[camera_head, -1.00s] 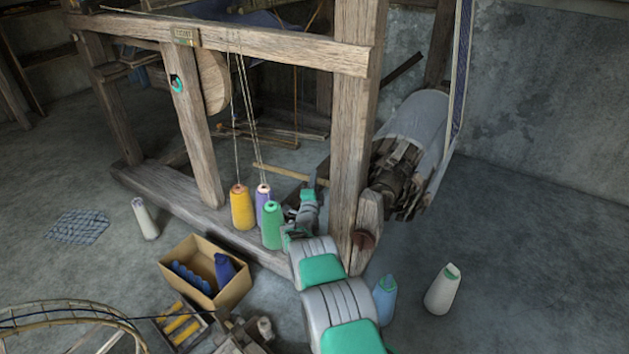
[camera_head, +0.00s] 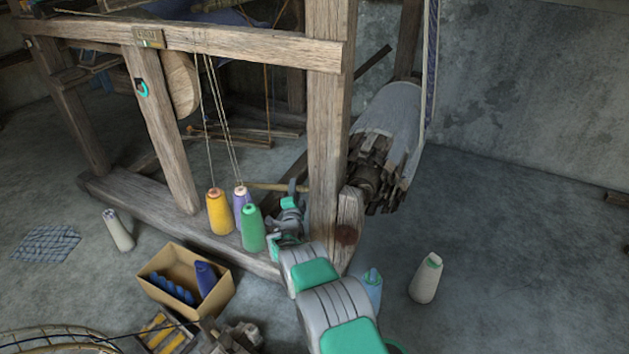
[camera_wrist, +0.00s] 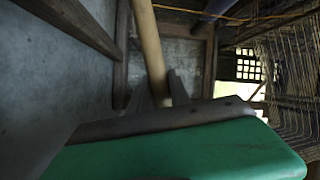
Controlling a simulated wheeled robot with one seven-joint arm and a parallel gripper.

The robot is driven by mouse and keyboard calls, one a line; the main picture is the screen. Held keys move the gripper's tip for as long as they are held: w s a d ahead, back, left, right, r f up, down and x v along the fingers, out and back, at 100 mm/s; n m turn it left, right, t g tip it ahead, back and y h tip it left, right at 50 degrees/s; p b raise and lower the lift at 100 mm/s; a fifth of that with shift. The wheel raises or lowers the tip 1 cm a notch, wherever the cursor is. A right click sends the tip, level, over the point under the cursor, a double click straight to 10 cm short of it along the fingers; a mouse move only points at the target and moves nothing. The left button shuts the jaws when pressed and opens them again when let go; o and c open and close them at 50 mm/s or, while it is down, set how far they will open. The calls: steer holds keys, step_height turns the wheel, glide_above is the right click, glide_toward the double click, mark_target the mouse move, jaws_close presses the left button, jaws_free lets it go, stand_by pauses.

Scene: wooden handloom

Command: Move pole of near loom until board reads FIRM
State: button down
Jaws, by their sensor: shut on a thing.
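The pole (camera_head: 270,187) is a pale, thin wooden stick low inside the near loom (camera_head: 330,130). It lies almost level in the head view, behind the thread cones and left of the thick upright post. In the wrist view the pole (camera_wrist: 148,45) runs from the top edge down to my fingers. My gripper (camera_wrist: 162,92) is shut on the pole; in the head view my gripper (camera_head: 292,188) shows small at the pole's right part.
Yellow (camera_head: 219,212), purple (camera_head: 241,205) and green cones (camera_head: 252,229) stand close left of my wrist. A cloth roll (camera_head: 390,120) is right of the post.

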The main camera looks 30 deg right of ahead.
steer(key=c, duration=1.2)
jaws_free()
steer(key=p+v, duration=0.4)
steer(key=v, duration=0.3)
steer(key=shift+s+a, duration=0.2)
steer(key=shift+s, duration=0.15)
